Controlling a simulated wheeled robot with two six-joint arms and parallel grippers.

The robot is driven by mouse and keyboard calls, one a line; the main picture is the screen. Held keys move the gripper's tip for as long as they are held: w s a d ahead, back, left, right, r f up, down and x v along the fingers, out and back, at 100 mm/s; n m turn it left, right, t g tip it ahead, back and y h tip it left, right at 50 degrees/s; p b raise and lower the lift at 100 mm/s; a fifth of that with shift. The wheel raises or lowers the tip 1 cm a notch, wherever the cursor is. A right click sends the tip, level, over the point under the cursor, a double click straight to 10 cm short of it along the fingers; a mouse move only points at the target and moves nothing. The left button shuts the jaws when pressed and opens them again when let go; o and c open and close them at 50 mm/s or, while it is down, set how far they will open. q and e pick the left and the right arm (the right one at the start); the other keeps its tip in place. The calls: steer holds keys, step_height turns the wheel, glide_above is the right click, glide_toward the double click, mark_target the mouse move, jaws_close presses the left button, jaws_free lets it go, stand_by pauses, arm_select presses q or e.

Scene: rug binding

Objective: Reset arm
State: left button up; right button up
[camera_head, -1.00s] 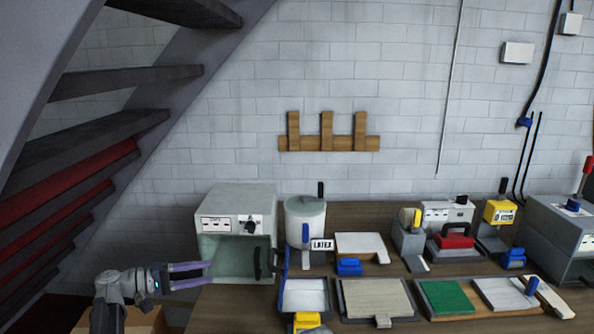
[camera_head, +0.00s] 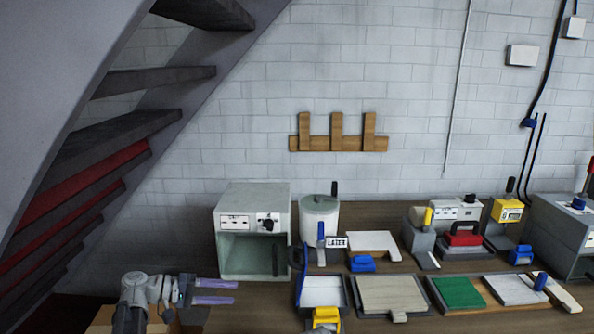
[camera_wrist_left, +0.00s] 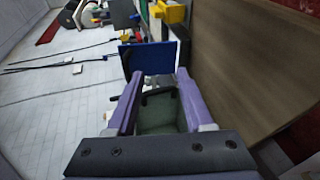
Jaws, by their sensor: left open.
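My left gripper (camera_head: 216,292) is open and empty, with two purple fingers spread apart. In the head view it is at the lower left, in front of and below the grey box with an open front (camera_head: 252,255). In the left wrist view the fingers (camera_wrist_left: 157,104) point toward the box's greenish inside (camera_wrist_left: 158,118), with a clear gap between them. My right gripper is in neither view.
The wooden bench (camera_head: 240,318) holds a latex pot (camera_head: 319,218), a blue-edged tray (camera_head: 321,291), a tan board (camera_head: 391,296), a green pad (camera_head: 457,294) and a red-handled press (camera_head: 463,236). Stairs (camera_head: 110,130) rise at the left.

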arm_select(q)
steer(key=s+d+f+g+y, duration=0.1)
steer(key=d, duration=0.1)
steer(key=s+d+f+m+g+y, duration=0.1)
steer(key=s+d+f, duration=0.1)
steer(key=d, duration=0.1)
steer(key=s+d+f, duration=0.1)
steer(key=d+f, duration=0.1)
steer(key=shift+s+d+f+g+y, duration=0.1)
steer(key=shift+s+d+g+y, duration=0.1)
steer(key=shift+d+g+y, duration=0.2)
steer(key=s+d+f+m+g+y, duration=0.1)
steer(key=s+d+f+m+y, duration=0.1)
steer(key=s+y, duration=0.4)
steer(key=s+d+f+m+y, duration=0.3)
steer(key=s+f+y, duration=0.3)
steer(key=s, duration=0.4)
steer(key=shift+s+d+f+m+g+y+p, duration=0.2)
steer(key=shift+s+f+m+g+y+p, duration=0.2)
steer(key=shift+f+m, duration=0.3)
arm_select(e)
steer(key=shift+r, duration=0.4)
arm_select(q)
steer(key=shift+f, duration=0.1)
